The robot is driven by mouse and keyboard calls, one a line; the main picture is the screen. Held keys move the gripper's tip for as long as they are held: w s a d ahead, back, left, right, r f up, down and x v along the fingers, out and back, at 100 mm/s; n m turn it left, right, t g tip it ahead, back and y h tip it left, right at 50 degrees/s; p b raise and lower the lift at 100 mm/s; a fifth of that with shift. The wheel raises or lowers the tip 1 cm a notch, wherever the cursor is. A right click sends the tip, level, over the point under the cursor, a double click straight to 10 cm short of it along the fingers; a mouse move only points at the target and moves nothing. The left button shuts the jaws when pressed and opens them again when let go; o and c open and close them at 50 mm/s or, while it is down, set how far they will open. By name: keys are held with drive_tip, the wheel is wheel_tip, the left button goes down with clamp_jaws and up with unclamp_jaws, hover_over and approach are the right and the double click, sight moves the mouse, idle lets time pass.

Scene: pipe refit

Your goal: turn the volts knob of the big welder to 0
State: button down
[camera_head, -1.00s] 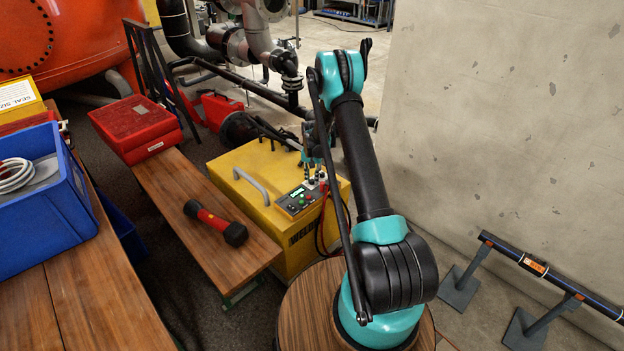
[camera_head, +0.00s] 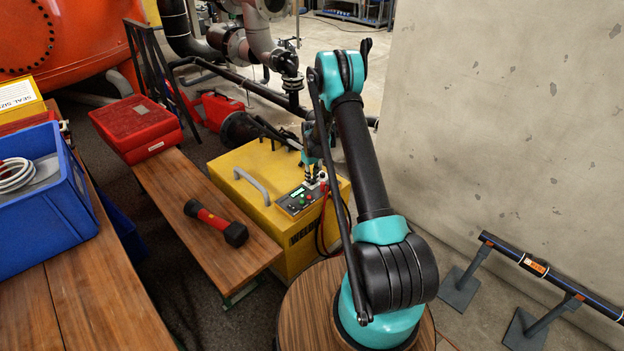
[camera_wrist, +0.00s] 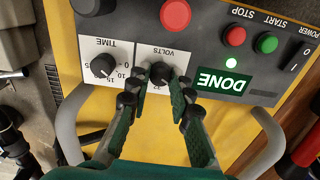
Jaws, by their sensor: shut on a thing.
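The big welder (camera_head: 262,185) is a yellow box with a grey control panel (camera_head: 299,201) on its top edge. My gripper (camera_head: 315,179) reaches down onto that panel. In the wrist view the panel appears upside down, and the dark volts knob (camera_wrist: 160,71) sits on a white VOLTS plate (camera_wrist: 166,55). My gripper's fingertips (camera_wrist: 158,88) are on either side of this knob, shut on it. The fingers partly cover the dial, so most of its numbers and the knob's pointer cannot be read.
The TIME knob (camera_wrist: 103,65) is close beside the volts knob. A green DONE display (camera_wrist: 223,82), a red button (camera_wrist: 175,14) and start and stop buttons share the panel. The welder's grey handle (camera_head: 252,185) and red cable (camera_head: 322,222) are near my gripper.

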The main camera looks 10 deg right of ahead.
drive_tip(key=n, duration=0.5)
drive_tip(key=shift+n, duration=0.3)
idle(0.4)
drive_tip(key=c, duration=1.3)
unclamp_jaws()
drive_tip(key=shift+c, duration=0.2)
wheel_tip(320, 180, up, 12)
